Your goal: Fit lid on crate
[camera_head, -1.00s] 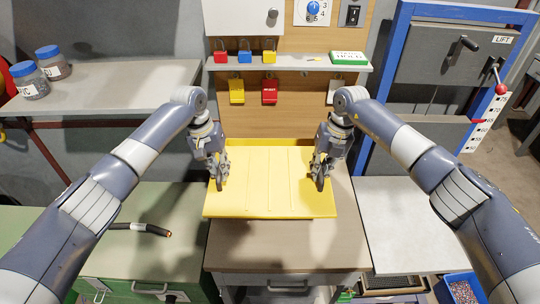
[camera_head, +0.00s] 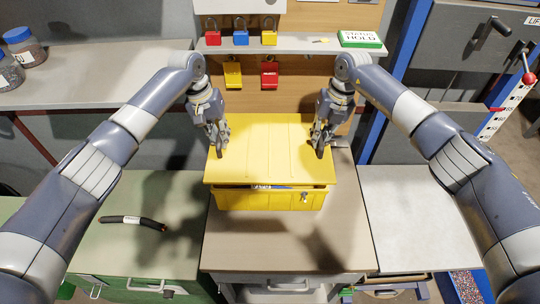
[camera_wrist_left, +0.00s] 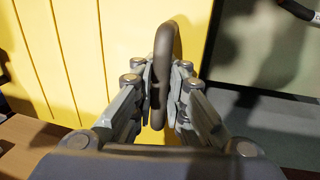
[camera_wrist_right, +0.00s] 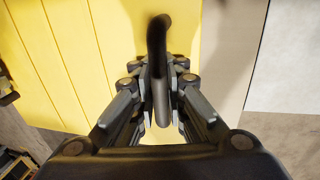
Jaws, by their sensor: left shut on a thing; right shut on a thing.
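A yellow ribbed lid (camera_head: 266,150) lies over a yellow crate (camera_head: 250,202) on the workbench. The crate's front wall and a latch (camera_head: 304,197) show below the lid's front edge. A dark gap with something pale in it shows between the lid's front edge and the crate's front rim. My left gripper (camera_head: 217,146) is shut on a dark looped handle (camera_wrist_left: 165,60) at the lid's left side. My right gripper (camera_head: 320,146) is shut on the matching handle (camera_wrist_right: 157,45) at the right side. The lid's back edge against the crate is not clear to see.
A pale grey table (camera_head: 410,215) at the right is clear. A shelf (camera_head: 300,43) with padlocks and a green-and-white box (camera_head: 360,39) is behind.

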